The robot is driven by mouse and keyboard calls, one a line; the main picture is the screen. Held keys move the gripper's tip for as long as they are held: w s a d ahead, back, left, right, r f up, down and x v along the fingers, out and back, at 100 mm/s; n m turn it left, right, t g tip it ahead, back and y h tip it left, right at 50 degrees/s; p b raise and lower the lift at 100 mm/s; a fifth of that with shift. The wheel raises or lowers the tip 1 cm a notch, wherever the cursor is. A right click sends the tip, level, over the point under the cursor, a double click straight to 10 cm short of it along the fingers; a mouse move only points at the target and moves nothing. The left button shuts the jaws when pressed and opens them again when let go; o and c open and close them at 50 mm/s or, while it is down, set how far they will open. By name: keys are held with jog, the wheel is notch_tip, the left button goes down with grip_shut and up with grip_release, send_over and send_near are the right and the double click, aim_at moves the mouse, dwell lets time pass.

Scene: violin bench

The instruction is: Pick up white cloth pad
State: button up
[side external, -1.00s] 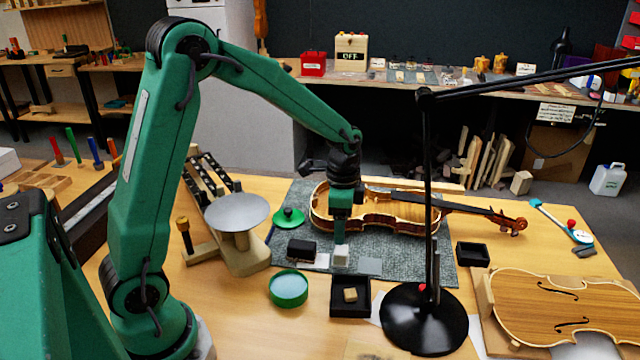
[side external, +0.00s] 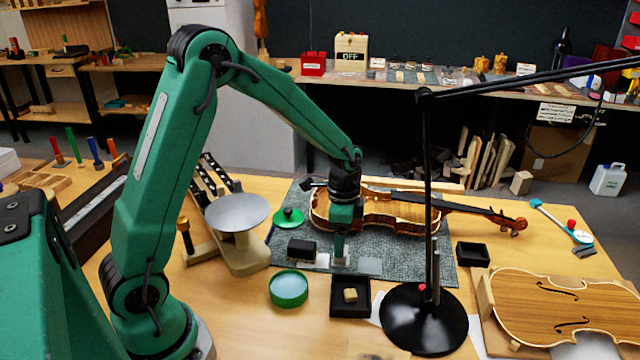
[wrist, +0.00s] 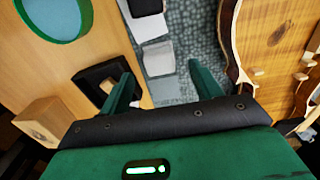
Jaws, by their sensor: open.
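The white cloth pad (wrist: 158,58) is a small pale square lying on the grey mat. In the wrist view it shows just beyond the fingertips, roughly midway between them. My gripper (wrist: 160,77) is open, with one finger to either side of the pad's line. In the side view my gripper (side external: 340,250) points down over the mat, close to the pad. I cannot tell whether the fingers touch it.
A violin (side external: 375,212) lies behind. A black tray (side external: 350,297) and green dish (side external: 288,288) stand in front. A black lamp (side external: 425,318) stands at the right.

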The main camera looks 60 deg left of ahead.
jog(key=shift+f, duration=2.2)
jog(key=c, duration=1)
jog(key=shift+r, duration=0.15)
jog(key=shift+c, duration=0.2)
jog(key=shift+r, duration=0.45)
jog(key=r, duration=0.3)
jog(key=shift+d+r, duration=0.15)
jog(key=shift+d, duration=0.05)
jog(key=s+d+r, duration=0.5)
jog(key=d+r, duration=0.1)
jog(key=d, duration=0.4)
jog(key=shift+s+r, duration=0.15)
jog(key=shift+r, duration=0.1)
jog(key=shift+d, duration=0.1)
